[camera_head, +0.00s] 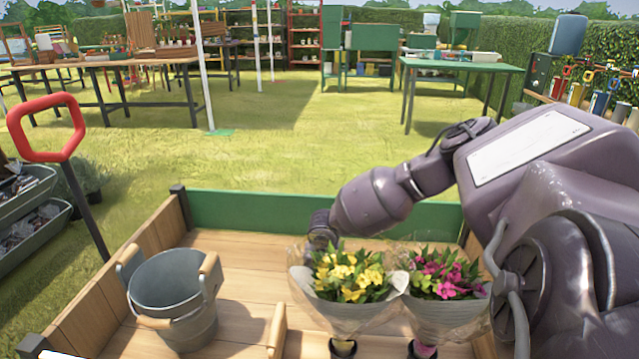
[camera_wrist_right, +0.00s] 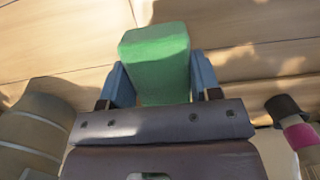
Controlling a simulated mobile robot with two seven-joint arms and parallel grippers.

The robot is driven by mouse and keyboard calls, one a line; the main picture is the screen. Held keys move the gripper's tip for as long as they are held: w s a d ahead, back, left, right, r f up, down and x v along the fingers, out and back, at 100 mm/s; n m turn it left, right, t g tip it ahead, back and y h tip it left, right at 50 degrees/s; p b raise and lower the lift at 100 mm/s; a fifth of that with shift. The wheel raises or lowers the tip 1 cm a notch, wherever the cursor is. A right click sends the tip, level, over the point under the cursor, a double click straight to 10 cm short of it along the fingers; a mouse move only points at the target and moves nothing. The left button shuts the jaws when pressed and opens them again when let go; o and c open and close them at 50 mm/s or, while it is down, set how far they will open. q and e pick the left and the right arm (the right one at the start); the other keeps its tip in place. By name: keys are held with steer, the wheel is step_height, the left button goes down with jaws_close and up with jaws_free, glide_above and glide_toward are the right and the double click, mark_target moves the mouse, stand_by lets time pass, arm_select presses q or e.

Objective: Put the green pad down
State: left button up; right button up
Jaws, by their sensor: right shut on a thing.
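The green pad (camera_wrist_right: 155,52) is a block between the two blue fingers of my right gripper (camera_wrist_right: 161,85) in the right wrist view. The gripper is shut on it, with the pad's far end sticking out beyond the fingers. Wooden boards lie below the pad; I cannot tell whether it touches them. In the head view my right arm reaches in from the right, and the bouquets hide its gripper and the pad. My left gripper is not in view.
The wooden cart bed (camera_head: 245,245) holds a grey metal bucket (camera_head: 172,300) at left. A yellow bouquet (camera_head: 345,290) and a pink bouquet (camera_head: 445,290) stand close in front of my right wrist. Bare boards lie between bucket and bouquets. A red-handled tool (camera_head: 45,127) rises at left.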

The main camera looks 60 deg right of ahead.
steer(key=shift+f, duration=0.25)
step_height(320, 180, down, 5)
steer(key=shift+r+b, duration=0.1)
steer(key=shift+b, duration=0.75)
steer(key=shift+f, duration=0.4)
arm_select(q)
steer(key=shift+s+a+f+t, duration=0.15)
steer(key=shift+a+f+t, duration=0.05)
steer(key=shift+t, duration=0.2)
arm_select(e)
steer(key=shift+f, duration=0.15)
steer(key=o, duration=1.1)
